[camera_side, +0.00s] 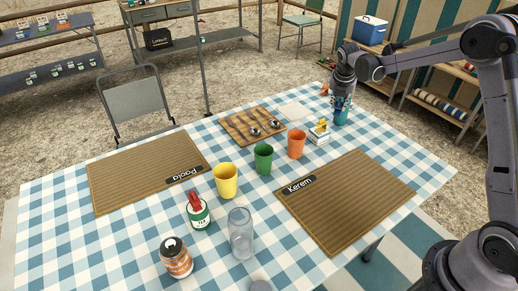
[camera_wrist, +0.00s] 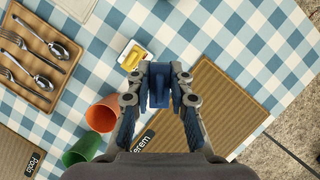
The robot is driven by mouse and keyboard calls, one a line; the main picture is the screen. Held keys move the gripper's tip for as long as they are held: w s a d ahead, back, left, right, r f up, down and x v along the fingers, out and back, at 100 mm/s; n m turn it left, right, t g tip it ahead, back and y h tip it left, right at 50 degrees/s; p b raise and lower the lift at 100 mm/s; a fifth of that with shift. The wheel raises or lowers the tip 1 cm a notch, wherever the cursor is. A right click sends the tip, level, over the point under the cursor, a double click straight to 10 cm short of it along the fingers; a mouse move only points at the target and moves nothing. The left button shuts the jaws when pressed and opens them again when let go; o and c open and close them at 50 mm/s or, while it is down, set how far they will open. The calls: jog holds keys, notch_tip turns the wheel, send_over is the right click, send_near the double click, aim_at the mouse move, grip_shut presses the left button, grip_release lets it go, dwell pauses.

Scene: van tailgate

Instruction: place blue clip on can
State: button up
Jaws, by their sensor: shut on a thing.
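My gripper (camera_wrist: 159,100) is shut on the blue clip (camera_wrist: 159,86), which shows between its fingertips in the wrist view. In the side view my gripper (camera_side: 342,98) points down over the far right part of the table, and the clip's outline is hard to make out there. A white and green can (camera_side: 199,214) stands left of the middle, with a red clip (camera_side: 194,199) on its top. An orange and white can-like container (camera_side: 176,260) with a dark top stands nearer the front. Both are well away from my gripper.
Yellow (camera_side: 225,181), green (camera_side: 263,159) and orange (camera_side: 296,144) cups stand in a row. A small white box with a yellow top (camera_side: 319,133) is close to my gripper. A clear jar (camera_side: 241,238) stands near the front. A cutlery tray (camera_side: 240,130) and two placemats lie flat.

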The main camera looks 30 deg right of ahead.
jog(key=a+r+n+t+y, duration=0.1)
jog(key=a+r+n, duration=0.15)
jog(key=a, duration=1.35)
jog(key=a+r+n+y, duration=0.1)
jog(key=a+r+n, duration=0.15)
jog(key=a, duration=1.35)
jog(key=s+a+r+n+y, duration=0.1)
jog(key=s+a+n, duration=0.2)
jog(key=s+a, duration=0.55)
jog(key=s+a+r+n+y, duration=0.1)
jog(key=s+a+n, duration=0.2)
jog(key=a, duration=1.1)
send_over(168, 239)
jog(key=s, duration=0.2)
jog(key=shift+t, duration=0.4)
jog(key=f, duration=0.6)
jog(key=shift+w+d+f, duration=0.2)
jog(key=shift+w+d, duration=0.05)
jog(key=shift+d, duration=0.05)
jog(key=shift+s+a+f, duration=0.1)
jog(key=shift+a+f, duration=0.25)
jog(key=shift+f, duration=1.9)
